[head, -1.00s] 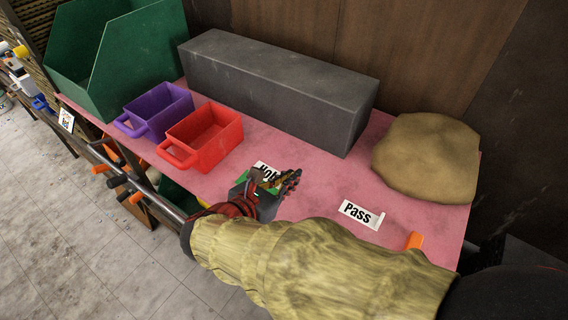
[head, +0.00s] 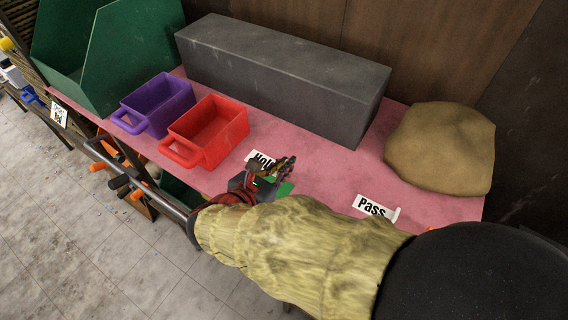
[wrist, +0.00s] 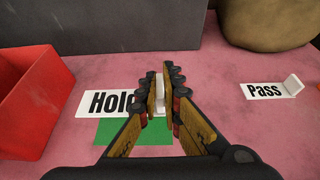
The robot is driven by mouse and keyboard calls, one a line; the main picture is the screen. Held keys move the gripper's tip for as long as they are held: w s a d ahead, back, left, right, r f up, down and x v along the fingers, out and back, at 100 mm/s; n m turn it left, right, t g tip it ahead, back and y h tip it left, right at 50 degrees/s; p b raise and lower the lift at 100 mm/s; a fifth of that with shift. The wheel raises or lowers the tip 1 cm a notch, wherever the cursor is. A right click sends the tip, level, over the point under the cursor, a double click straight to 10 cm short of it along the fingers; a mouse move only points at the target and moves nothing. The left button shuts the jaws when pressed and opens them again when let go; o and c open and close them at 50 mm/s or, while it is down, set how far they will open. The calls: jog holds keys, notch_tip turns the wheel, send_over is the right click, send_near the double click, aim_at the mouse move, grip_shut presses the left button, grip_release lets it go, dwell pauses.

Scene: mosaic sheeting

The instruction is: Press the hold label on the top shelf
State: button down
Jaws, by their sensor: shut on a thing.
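The white Hold label (wrist: 112,103) lies on the pink top shelf, with its right part hidden behind my left finger in the wrist view. In the head view the Hold label (head: 259,159) shows just behind my gripper (head: 282,168). My gripper (wrist: 164,85) is low over the shelf, with its fingers closed about a small upright white tab (wrist: 160,100) at the label's right end. The tab looks like the label's raised end. A green patch (wrist: 152,133) lies flat in front of the label, partly under the fingers.
A Pass label (wrist: 264,90) with a raised right end lies to the right. A red bin (head: 208,133) and purple bin (head: 158,106) stand left. A grey block (head: 280,80) stands behind, a tan lump (head: 440,148) at right. The pink shelf (head: 335,180) is bare between the labels.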

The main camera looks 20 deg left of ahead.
aim_at(284, 191)
jog(key=shift+f+b, duration=2.65)
jog(key=shift+f, duration=1.4)
jog(key=shift+f, duration=0.15)
jog(key=c, duration=1.9)
grip_release()
jog(key=v, duration=1.2)
